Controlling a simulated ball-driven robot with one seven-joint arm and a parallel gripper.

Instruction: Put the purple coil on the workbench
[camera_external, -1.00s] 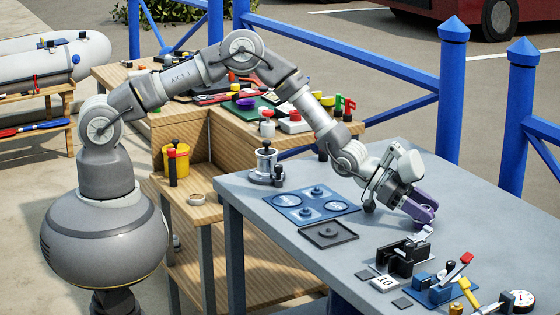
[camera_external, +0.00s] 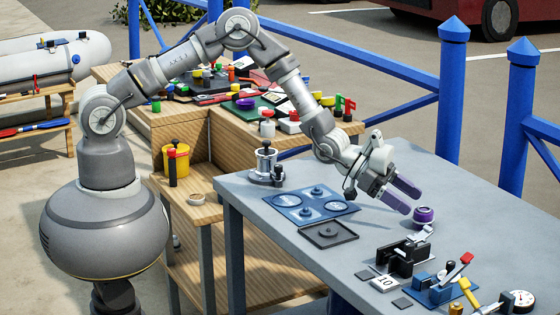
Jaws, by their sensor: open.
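The purple coil (camera_external: 423,215), a short round piece with a pale top, rests on the grey workbench (camera_external: 480,215) towards its back edge. My gripper (camera_external: 411,201) is open and empty, with its two purple fingers apart. The fingers point down to the right, a little above and to the left of the coil. They look clear of it, though the exact gap cannot be told from this view.
A blue plate with round pieces (camera_external: 311,203) and a dark square tray (camera_external: 328,234) lie left of the coil. A black clamp (camera_external: 400,258) stands in front. A wooden bench (camera_external: 225,125) crowded with small parts, one of them purple, stands behind left. Bare bench lies right of the coil.

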